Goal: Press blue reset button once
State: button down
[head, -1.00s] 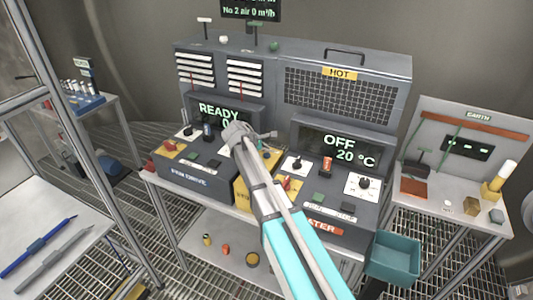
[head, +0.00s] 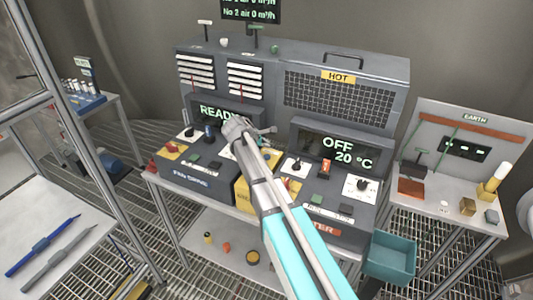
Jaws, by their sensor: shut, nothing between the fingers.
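My gripper (head: 263,132) is in front of the middle of the control console, between the fan drive panel (head: 197,174) and the heater panel (head: 318,205). It appears small and dark against the console, and its fingers are shut and empty. A small blue part (head: 209,131) stands on the fan drive panel, left of my wrist. It is too small to tell whether it is the reset button. My wrist hides part of the panel and of the READY display (head: 214,112). I cannot tell whether my gripper touches anything.
The heater display (head: 341,148) reads OFF and 20 °C. A yellow panel (head: 242,192) lies between the two dark panels, partly behind my arm. A teal bin (head: 391,258) hangs at the lower right. A metal frame post (head: 105,165) stands at the left.

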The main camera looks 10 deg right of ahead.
jog(key=shift+r+p, duration=0.8)
jog(key=shift+r, duration=0.25)
jog(key=shift+s+f, duration=0.1)
